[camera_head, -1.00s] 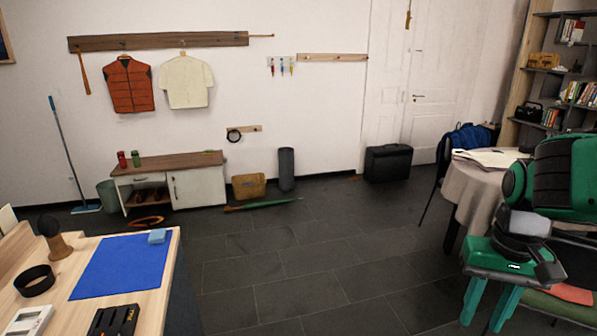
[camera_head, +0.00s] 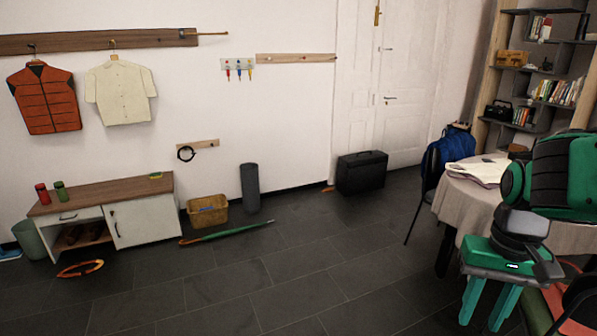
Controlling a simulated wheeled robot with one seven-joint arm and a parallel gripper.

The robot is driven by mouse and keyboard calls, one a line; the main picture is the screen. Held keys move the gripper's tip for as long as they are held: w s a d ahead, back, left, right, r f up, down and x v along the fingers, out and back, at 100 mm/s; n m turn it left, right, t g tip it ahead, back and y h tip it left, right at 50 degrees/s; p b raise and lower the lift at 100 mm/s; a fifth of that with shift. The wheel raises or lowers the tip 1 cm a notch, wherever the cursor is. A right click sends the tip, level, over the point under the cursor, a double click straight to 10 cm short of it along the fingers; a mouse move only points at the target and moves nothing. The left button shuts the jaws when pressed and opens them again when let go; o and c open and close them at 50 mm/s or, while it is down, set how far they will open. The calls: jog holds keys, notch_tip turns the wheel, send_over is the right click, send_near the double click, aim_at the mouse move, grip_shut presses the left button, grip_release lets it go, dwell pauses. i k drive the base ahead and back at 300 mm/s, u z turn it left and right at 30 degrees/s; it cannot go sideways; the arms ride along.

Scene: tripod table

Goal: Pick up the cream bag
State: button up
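A flat cream item (camera_head: 478,172), which looks like the cream bag, lies on the round table (camera_head: 451,202) at the right. It is small in view and partly hidden behind my arm, so I cannot make out its handles. My green gripper (camera_head: 487,306) points down in front of the table, nearer the camera and lower in the picture than the cream item. Its two fingers are apart with nothing visible between them. It is not touching the cream item.
A dark chair (camera_head: 428,185) with a blue backpack (camera_head: 452,147) stands at the table's left. A red-seated chair (camera_head: 565,312) is at the lower right. A black case (camera_head: 361,173) stands by the wall. A green umbrella (camera_head: 226,233) lies on the floor. The middle floor is clear.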

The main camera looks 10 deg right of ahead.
aim_at(487, 173)
jog(key=z, duration=0.2)
jog(key=i, duration=1.25)
jog(key=z, duration=0.65)
jog(key=i, duration=1.4)
jog(key=z, duration=0.5)
jog(key=i, duration=0.85)
jog(key=z, duration=0.15)
